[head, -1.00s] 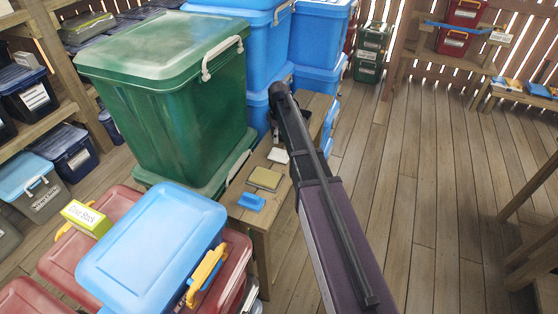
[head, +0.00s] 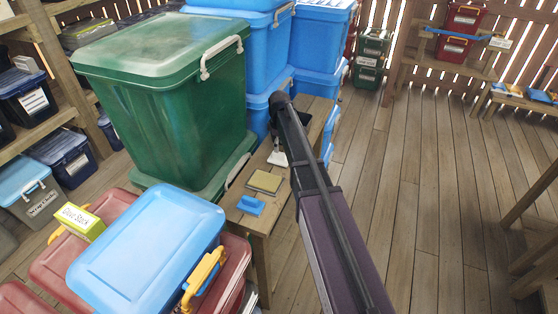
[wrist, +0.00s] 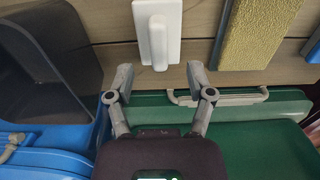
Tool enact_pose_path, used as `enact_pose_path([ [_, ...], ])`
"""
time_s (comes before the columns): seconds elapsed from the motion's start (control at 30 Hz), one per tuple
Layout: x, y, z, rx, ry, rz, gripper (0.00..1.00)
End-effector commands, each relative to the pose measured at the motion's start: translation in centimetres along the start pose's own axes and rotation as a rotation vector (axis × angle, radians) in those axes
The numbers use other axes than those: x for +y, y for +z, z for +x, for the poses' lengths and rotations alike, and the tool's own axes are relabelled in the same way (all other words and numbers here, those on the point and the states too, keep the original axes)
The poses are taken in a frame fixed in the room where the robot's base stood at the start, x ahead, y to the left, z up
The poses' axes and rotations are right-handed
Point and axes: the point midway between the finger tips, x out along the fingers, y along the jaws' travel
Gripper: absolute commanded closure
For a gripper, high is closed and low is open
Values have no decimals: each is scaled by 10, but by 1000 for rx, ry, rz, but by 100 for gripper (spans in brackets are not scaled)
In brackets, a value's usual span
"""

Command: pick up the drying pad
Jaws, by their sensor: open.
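Three small flat items lie in a row on a narrow wooden bench. One is a white block with a raised handle (wrist: 157,34), one an olive-yellow pad (head: 264,182), which also shows in the wrist view (wrist: 252,32), and one a blue handled piece (head: 250,205). No label tells which is the drying pad. My gripper (wrist: 160,76) is open and empty, its two fingers spread just short of the white block and roughly in line with it. In the head view my arm hides part of the bench, and the white block (head: 278,158) shows only partly.
A large green lidded bin (head: 160,100) stands left of the bench (head: 262,222), with stacked blue bins (head: 318,40) behind. A blue-lidded box (head: 148,250) sits on red bins in front. A dark open container (wrist: 50,50) is left in the wrist view. The floor at right is clear.

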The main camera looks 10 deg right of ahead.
Motion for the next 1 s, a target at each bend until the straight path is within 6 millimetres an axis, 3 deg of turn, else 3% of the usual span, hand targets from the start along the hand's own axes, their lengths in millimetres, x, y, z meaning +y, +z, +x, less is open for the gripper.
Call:
enact_pose_path([
  [0.6, 1, -2, 43, 0, 0, 0, 31],
  [1.0, 0, -3, 51, 0, 0, -1, 31],
])
